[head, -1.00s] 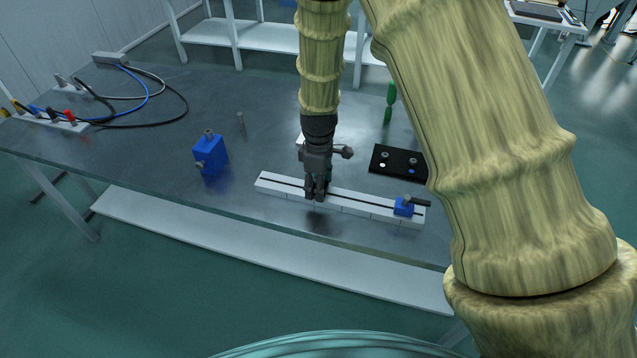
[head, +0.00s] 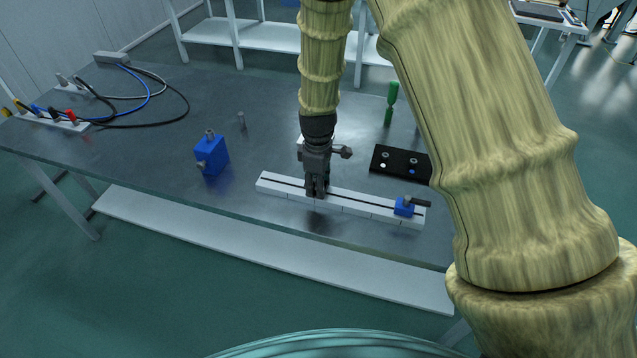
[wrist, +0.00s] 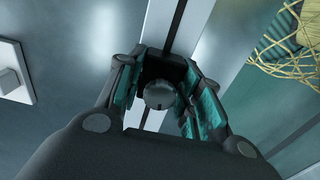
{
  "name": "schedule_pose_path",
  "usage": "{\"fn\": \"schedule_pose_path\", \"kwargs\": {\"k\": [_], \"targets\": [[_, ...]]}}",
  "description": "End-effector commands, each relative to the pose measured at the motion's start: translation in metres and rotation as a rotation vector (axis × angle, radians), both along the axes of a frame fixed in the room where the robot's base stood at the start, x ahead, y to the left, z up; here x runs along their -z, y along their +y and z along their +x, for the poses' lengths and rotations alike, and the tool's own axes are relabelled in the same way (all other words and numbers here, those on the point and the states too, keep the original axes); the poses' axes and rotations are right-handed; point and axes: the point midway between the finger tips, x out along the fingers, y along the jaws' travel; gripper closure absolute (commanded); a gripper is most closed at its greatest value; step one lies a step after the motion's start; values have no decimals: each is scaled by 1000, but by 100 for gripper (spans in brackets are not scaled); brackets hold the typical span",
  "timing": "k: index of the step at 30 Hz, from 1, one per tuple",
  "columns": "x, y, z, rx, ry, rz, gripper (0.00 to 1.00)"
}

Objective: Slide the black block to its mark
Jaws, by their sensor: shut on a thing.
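A white rail (head: 279,184) with a dark slot along its top lies near the table's front edge; it also shows in the wrist view (wrist: 157,22). My gripper (head: 316,192) is down at the rail, left of its middle. In the wrist view my gripper (wrist: 168,95) has its fingers on both sides of the black block (wrist: 160,68), which carries a round grey knob (wrist: 160,95). The block sits over the rail's slot. In the head view the fingers hide the block. Thin tick lines mark the rail's front face; I cannot tell which one is the mark.
A blue clamp block (head: 404,206) with a black lever sits at the rail's right end. A blue box (head: 211,156) stands left of the rail. A black plate (head: 396,162) and a green-handled tool (head: 391,100) are behind it. Cables (head: 150,98) lie at the back left.

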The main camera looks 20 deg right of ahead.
Motion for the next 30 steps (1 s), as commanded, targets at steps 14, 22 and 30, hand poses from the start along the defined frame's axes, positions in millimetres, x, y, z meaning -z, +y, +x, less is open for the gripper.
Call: {"fn": "schedule_pose_path", "kwargs": {"k": [14,22,30], "targets": [[0,0,0,0,-1,0,43],[-20,0,2,0,-4,1,43],[-64,0,1,-1,-4,1,43]]}}
